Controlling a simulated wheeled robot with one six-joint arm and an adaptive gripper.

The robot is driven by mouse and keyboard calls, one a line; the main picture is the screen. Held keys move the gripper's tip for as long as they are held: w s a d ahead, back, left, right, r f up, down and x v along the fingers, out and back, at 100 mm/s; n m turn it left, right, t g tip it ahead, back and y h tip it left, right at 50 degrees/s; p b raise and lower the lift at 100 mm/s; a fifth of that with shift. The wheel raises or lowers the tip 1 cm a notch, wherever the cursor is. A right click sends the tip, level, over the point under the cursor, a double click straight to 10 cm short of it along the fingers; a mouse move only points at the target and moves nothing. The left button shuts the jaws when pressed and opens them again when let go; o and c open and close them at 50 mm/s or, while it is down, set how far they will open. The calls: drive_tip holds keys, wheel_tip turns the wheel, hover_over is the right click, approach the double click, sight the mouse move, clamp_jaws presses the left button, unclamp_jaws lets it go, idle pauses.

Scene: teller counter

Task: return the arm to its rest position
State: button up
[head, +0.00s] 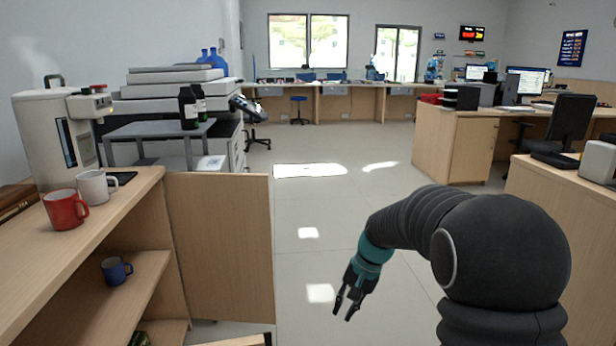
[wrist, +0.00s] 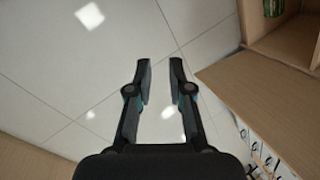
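My gripper (head: 347,305) hangs at the end of my dark arm in the head view, over the open tiled floor. It points down and to the left. In the wrist view my gripper (wrist: 160,82) shows two fingers apart with bare floor between them, so it is open and holds nothing. It touches nothing that I can see.
A wooden cabinet (head: 222,250) with an open shelf stands at the left. A red mug (head: 64,211) and a white mug (head: 94,187) stand on top; a blue mug (head: 115,270) is on the shelf. A wooden counter (head: 560,215) is at the right. Floor between is clear.

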drive_tip(key=s+d+r+n+t+h, duration=0.1)
drive_tip(key=s+d+r+t, duration=0.1)
drive_tip(key=s, duration=0.7)
drive_tip(key=s+d+r+n+t+h, duration=0.1)
drive_tip(key=s+d+r+t, duration=0.1)
drive_tip(key=s+r, duration=0.3)
drive_tip(key=s+d+r+n+t+h, duration=0.1)
drive_tip(key=s+d+r+n, duration=0.1)
drive_tip(key=s, duration=1.2)
wheel_tip(320, 180, up, 2)
drive_tip(key=shift+d+r+t+h, duration=0.1)
drive_tip(key=shift+d+t+h, duration=0.3)
drive_tip(key=shift+d, duration=0.15)
